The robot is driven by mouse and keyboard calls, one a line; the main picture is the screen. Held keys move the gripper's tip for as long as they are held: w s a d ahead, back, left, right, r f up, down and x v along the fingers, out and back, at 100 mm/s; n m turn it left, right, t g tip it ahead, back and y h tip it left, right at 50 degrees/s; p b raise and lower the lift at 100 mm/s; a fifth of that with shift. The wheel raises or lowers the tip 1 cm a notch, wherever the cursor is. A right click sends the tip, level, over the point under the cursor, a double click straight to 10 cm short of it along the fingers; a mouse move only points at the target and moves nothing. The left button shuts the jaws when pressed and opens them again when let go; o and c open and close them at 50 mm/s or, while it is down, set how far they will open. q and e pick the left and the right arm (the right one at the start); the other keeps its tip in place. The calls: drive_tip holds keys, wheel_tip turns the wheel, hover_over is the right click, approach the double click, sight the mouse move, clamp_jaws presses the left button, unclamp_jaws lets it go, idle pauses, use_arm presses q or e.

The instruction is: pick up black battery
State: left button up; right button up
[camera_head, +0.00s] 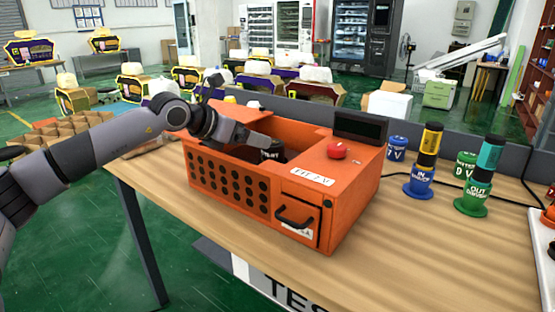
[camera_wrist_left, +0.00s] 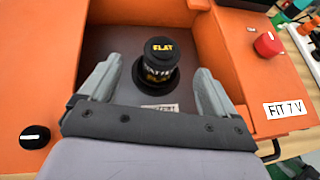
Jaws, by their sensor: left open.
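The black battery (camera_wrist_left: 157,66) stands upright inside the orange box, with yellow lettering on its top and side. In the head view only part of the black battery (camera_head: 272,154) shows, past the box wall and my gripper. My left gripper (camera_wrist_left: 155,88) is open, with its two grey fingers on either side of the battery and apart from it. In the head view my left gripper (camera_head: 262,142) reaches down into the box from the left. The battery's base is partly hidden in the head view. My right gripper is not in view.
The orange box (camera_head: 226,182) stands on a wooden table (camera_head: 420,240), with a red button (camera_head: 337,149) and a dark display (camera_head: 360,125) on top. Blue (camera_head: 419,181) and green (camera_head: 471,200) stands hold a yellow-black and a teal-black cylinder. The table's front right is clear.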

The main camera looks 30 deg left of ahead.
sight(274, 141)
use_arm(q)
drive_tip(key=x, duration=0.2)
drive_tip(key=p+x, duration=0.1)
drive_tip(key=x, duration=0.2)
drive_tip(key=shift+d, duration=0.25)
drive_tip(key=shift+w+f, duration=0.2)
drive_tip(key=shift+w, duration=0.25)
drive_tip(key=shift+r, duration=0.1)
drive_tip(key=c, duration=1.5)
drive_tip(key=shift+o, duration=0.2)
drive_tip(key=shift+r, duration=0.1)
wheel_tip(274, 141, up, 20)
drive_tip(key=p, duration=0.1)
